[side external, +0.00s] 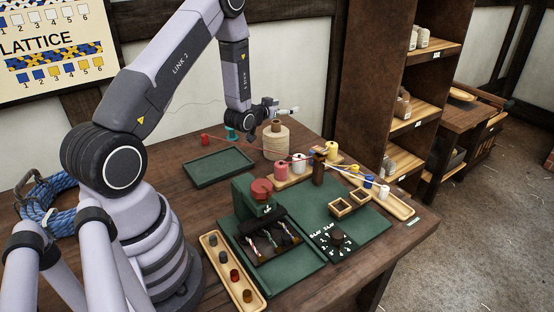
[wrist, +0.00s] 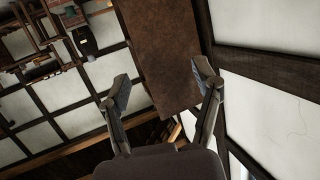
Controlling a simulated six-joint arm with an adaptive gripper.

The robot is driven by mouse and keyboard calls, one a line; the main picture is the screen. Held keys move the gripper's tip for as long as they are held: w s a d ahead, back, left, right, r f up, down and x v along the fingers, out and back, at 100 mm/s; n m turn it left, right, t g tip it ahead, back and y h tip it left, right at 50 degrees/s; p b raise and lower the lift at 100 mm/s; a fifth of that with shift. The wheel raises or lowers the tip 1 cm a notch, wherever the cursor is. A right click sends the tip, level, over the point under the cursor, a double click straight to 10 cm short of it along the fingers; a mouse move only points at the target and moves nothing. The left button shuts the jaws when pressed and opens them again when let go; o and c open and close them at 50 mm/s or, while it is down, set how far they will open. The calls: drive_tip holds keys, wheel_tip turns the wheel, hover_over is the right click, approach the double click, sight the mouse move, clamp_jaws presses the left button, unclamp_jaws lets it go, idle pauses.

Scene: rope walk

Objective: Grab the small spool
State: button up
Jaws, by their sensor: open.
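Several spools stand on the workbench in the side external view, and I cannot tell which one the task means. There is a small red spool (side external: 205,139) and a teal one (side external: 231,133) at the back left. Pink (side external: 281,171), white (side external: 299,161) and yellow (side external: 331,151) spools stand near the middle, and a small blue one (side external: 368,181) is at the right. My gripper (side external: 292,110) is above the large cream spool (side external: 276,144), pointing right. In the wrist view my gripper (wrist: 163,84) is open with nothing between its fingers; no spool can be made out there.
A green tray (side external: 219,167) lies at the back left. A tall shelf (side external: 365,80) stands behind the bench's right side. Thin strands cross the bench.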

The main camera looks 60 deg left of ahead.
drive_tip(key=n+t+y, duration=0.1)
drive_tip(key=t+y, duration=0.1)
approach(274, 125)
drive_tip(key=x, duration=0.4)
drive_tip(key=shift+w+f, duration=0.1)
drive_tip(key=shift+f, duration=0.05)
drive_tip(key=x, duration=0.7)
drive_tip(key=shift+a, duration=0.15)
drive_tip(key=shift+c, duration=0.2)
clamp_jaws()
